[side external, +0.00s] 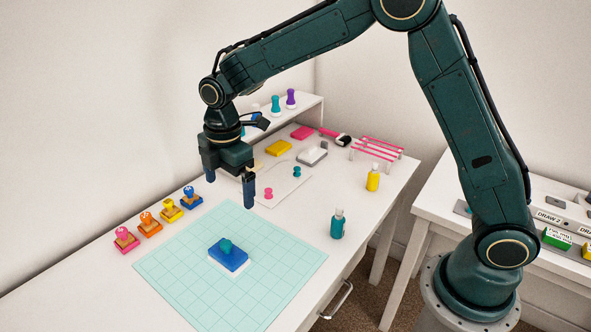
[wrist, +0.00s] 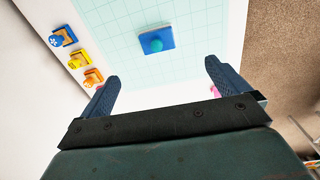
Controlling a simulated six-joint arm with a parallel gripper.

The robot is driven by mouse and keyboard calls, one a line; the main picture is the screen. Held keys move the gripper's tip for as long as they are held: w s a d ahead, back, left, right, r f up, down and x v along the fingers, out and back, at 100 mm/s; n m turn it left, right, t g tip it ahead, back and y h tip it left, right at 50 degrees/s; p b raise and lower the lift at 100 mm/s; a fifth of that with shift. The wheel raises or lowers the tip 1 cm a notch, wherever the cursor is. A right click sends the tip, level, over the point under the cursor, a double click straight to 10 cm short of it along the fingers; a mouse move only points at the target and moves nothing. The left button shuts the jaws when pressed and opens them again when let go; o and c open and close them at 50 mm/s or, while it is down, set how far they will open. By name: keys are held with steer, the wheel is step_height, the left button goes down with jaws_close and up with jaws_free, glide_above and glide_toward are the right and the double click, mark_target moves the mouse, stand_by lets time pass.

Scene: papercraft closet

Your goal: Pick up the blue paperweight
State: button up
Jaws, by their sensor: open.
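A small teal-blue knob-shaped weight (side external: 226,246) stands on top of a flat blue pad (side external: 236,262) with a white base, on the pale green gridded mat. In the wrist view, the knob (wrist: 156,45) and pad (wrist: 143,39) lie beyond my fingertips. Another teal knob-shaped weight (side external: 297,171) and a pink one (side external: 268,192) stand on a pale sheet farther back. I cannot tell for sure which teal weight is the blue paperweight. My gripper (side external: 229,187) is open and empty, pointing down above the table behind the mat; its fingers also show in the wrist view (wrist: 162,75).
Several coloured stamps (side external: 160,216) line the mat's left side. A teal bottle (side external: 337,224) and a yellow bottle (side external: 372,178) stand at right. Pink and yellow pads (side external: 278,147), a pink rack (side external: 377,148) and a shelf are at the back. Most of the gridded mat (side external: 285,240) is clear.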

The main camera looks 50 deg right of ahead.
mark_target(225, 244)
steer(key=f, duration=0.1)
steer(key=w+a+f+n, duration=0.1)
steer(key=f, duration=0.1)
steer(key=w+a+f+n, duration=0.1)
steer(key=f, duration=0.1)
steer(key=shift+a+g, duration=0.1)
steer(key=shift+g, duration=0.2)
steer(key=shift+f, duration=0.1)
steer(key=shift+f, duration=4.3)
steer(key=shift+f, duration=0.1)
steer(key=shift+w+f, duration=0.15)
steer(key=shift+f, duration=2.3)
steer(key=shift+c, duration=0.4)
steer(key=c, duration=1)
steer(key=shift+c, duration=0.2)
steer(key=shift+r, duration=0.2)
